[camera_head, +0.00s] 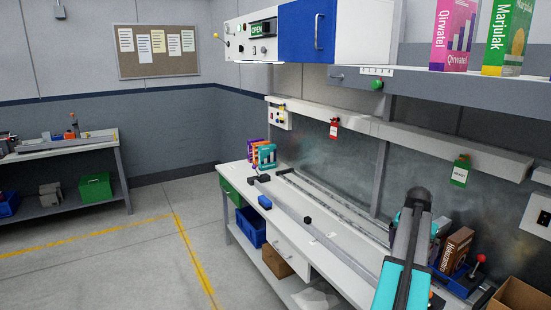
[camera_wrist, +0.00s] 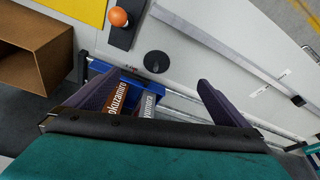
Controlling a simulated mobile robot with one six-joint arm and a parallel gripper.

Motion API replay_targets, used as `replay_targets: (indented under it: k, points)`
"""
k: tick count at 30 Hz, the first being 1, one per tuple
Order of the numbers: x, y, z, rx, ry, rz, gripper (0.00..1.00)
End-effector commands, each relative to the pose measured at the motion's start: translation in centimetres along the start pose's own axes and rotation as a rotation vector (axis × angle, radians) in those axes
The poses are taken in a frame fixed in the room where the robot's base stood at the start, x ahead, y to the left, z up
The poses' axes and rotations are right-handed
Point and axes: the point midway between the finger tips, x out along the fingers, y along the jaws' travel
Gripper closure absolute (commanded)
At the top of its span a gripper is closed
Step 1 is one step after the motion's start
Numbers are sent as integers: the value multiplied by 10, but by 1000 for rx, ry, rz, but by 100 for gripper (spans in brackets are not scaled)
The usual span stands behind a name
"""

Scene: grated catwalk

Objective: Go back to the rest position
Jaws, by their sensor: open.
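My gripper (camera_wrist: 160,82) is open in the wrist view, with its two dark fingers spread apart. Nothing is held between them. Below and beyond the fingers are a brown box (camera_wrist: 119,99) with white lettering and a grey-blue box (camera_wrist: 150,104) beside it, in a blue bin (camera_wrist: 133,79). In the head view my teal and grey arm rises at the lower right over the workbench (camera_head: 340,262). The gripper's fingers cannot be made out there. The brown box (camera_head: 457,246) shows just right of my arm.
A cardboard box (camera_head: 522,297) and a red-knobbed lever (camera_head: 480,260) are at the lower right. An overhead shelf (camera_head: 470,86) carries two cartons. A rail (camera_head: 283,208) runs along the bench. A side table (camera_head: 65,143) stands at left; the floor between is clear.

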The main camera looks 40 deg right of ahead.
Motion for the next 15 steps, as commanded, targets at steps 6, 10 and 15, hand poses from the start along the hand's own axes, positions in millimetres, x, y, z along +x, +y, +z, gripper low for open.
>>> replay_targets:
  k: [6, 10, 15]
  points:
    - [21, -83, 49, -135, -29, -37, 0]
    - [31, -127, 81, -211, -46, -58, 0]
    - [42, -180, 127, -313, -67, -83, 0]
